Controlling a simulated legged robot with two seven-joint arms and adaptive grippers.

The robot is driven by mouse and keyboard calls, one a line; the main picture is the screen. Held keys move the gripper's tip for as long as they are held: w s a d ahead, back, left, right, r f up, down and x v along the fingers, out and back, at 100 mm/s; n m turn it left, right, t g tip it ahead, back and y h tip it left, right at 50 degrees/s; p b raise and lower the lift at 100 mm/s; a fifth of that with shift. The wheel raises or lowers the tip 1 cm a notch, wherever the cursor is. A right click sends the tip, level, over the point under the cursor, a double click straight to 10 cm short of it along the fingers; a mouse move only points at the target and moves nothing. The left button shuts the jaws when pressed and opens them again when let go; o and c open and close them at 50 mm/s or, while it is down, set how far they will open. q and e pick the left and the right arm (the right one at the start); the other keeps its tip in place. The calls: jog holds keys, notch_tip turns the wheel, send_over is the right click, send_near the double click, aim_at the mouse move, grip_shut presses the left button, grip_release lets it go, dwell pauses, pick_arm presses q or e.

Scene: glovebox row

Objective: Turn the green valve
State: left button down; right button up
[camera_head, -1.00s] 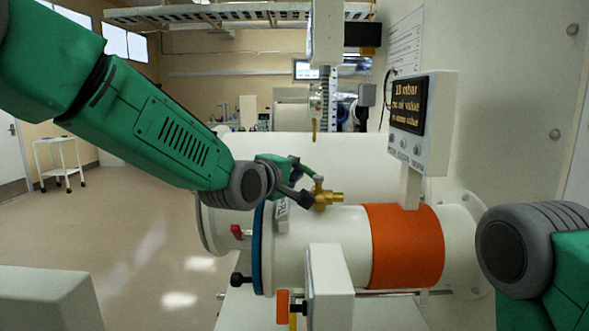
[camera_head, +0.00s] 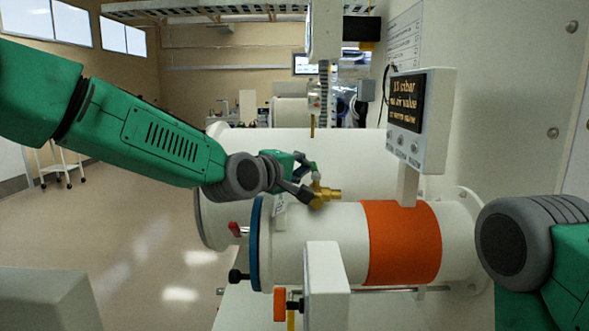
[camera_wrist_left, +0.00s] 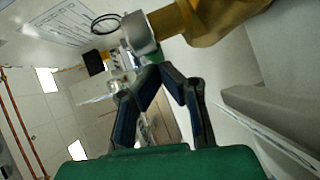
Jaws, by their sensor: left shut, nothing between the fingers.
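The valve is a brass fitting (camera_head: 326,193) on top of the white cylinder, left of the orange band. A small green part shows just above the brass in the head view. In the left wrist view the brass body (camera_wrist_left: 215,18) fills the top, with a grey round end and a sliver of green behind my fingertips. My left gripper (camera_head: 304,194) is shut and empty, its fingertips close beside the valve's left side. In the wrist view its tips (camera_wrist_left: 160,68) meet just below the grey end; I cannot tell whether they touch it. My right gripper is out of view.
A display box (camera_head: 421,121) on a post stands right of the valve. The white cylinder has an orange band (camera_head: 401,243) and a blue ring (camera_head: 256,243). A white block (camera_head: 327,283) stands in front. Open floor lies to the left.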

pick_arm(q)
jog(key=shift+s+d, duration=0.1)
jog(key=shift+d, duration=0.05)
jog(key=v, duration=1)
jog(key=shift+s+a, duration=0.1)
jog(key=shift+a, duration=0.15)
jog(key=shift+s+a, duration=0.45)
jog(key=shift+s, duration=0.15)
